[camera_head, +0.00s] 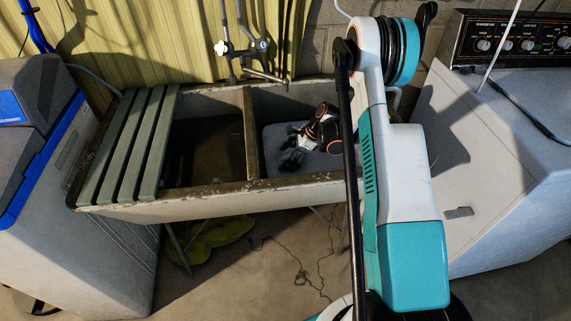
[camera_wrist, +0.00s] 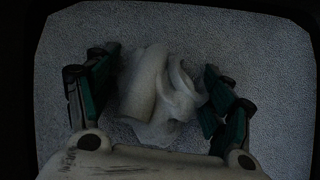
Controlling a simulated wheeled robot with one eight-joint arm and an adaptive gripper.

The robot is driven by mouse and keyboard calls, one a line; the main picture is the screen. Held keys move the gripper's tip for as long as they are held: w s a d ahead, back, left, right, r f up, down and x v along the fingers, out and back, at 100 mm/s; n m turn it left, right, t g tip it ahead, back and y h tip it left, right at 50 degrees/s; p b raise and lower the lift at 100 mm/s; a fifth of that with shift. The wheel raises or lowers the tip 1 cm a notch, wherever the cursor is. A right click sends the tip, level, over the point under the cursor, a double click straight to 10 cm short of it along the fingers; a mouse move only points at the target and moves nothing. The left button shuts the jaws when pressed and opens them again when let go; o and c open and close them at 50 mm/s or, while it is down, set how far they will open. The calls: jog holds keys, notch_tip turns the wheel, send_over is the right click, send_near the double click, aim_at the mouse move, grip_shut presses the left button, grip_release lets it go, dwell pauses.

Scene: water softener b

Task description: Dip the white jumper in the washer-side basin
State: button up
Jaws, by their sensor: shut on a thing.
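The double stone sink stands in the middle of the head view. Its right basin, the washer-side basin (camera_head: 272,143), holds a pale, speckled surface. My gripper (camera_head: 291,160) reaches down into this basin. In the wrist view, the white jumper (camera_wrist: 155,95) is a crumpled bundle between the two dark green fingers of my gripper (camera_wrist: 163,92), which is shut on it. The pale surface (camera_wrist: 270,70) surrounds the bundle. I cannot tell how deep the jumper sits in it. In the head view the jumper is mostly hidden by my gripper.
The left basin (camera_head: 205,155) is dark, with green slats (camera_head: 130,145) over its left part. A tap (camera_head: 241,48) is on the wall behind. A washing machine (camera_head: 495,165) stands right, a grey and blue unit (camera_head: 75,190) left. A divider (camera_head: 251,130) separates the basins.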

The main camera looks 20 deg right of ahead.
jog(key=shift+d, duration=0.3)
jog(key=shift+a, duration=0.15)
jog(key=shift+a, duration=0.3)
jog(key=shift+d, duration=0.1)
dwell(0.3)
jog(key=shift+d, duration=0.35)
jog(key=shift+a, duration=0.2)
jog(key=shift+a, duration=0.25)
jog(key=shift+r, duration=0.1)
